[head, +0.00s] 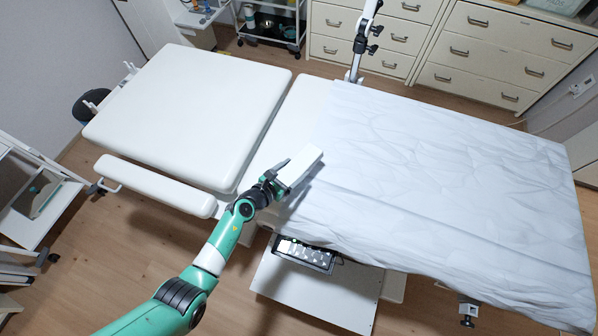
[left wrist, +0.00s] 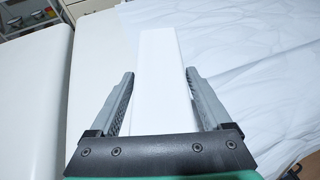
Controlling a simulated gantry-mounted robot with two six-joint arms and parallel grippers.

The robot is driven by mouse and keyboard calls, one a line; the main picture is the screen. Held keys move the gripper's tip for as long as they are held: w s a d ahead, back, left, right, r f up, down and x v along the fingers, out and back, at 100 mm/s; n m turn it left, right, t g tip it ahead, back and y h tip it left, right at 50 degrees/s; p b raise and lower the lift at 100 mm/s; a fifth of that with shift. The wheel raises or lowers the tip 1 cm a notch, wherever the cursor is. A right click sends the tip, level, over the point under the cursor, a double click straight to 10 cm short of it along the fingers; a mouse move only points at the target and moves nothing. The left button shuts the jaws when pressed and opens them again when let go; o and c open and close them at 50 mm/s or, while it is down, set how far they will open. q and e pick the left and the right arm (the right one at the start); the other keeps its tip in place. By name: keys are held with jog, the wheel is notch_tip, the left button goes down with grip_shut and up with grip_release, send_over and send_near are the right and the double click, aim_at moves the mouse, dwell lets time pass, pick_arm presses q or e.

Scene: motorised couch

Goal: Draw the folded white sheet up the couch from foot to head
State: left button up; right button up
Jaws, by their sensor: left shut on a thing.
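The white sheet (head: 450,170) lies spread and wrinkled over the right part of the couch, and its near side hangs over the edge. Its left edge is around mid-couch. My left gripper (head: 287,172) is at that left edge, near the couch's near side, shut on a smooth white bar (head: 303,164). In the left wrist view the bar (left wrist: 160,65) stands between both fingers, with the sheet (left wrist: 240,55) to its right. Whether the bar is joined to the sheet I cannot tell. My right gripper is not in view.
The couch's bare white pad (head: 190,105) is at the left, with a padded armrest (head: 155,186) along its near side. A dark keypad box (head: 304,254) sits below the near edge. A jointed stand (head: 362,45) rises at the far side. Drawers (head: 480,55) stand behind.

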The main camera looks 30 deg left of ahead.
pick_arm(q)
jog(key=s+a+b, duration=0.1)
jog(key=a+b, duration=0.2)
jog(key=a, duration=0.5)
jog(key=s+a+b, duration=0.1)
jog(key=a+b, duration=0.3)
jog(key=a, duration=0.5)
jog(key=s+a+b, duration=0.2)
jog(key=a+b, duration=0.2)
jog(key=a, duration=0.4)
jog(key=shift+a+f, duration=0.1)
jog(key=shift+a, duration=0.15)
jog(key=shift+s+a, duration=0.15)
jog(key=shift+a, duration=0.3)
jog(key=shift+r, duration=0.2)
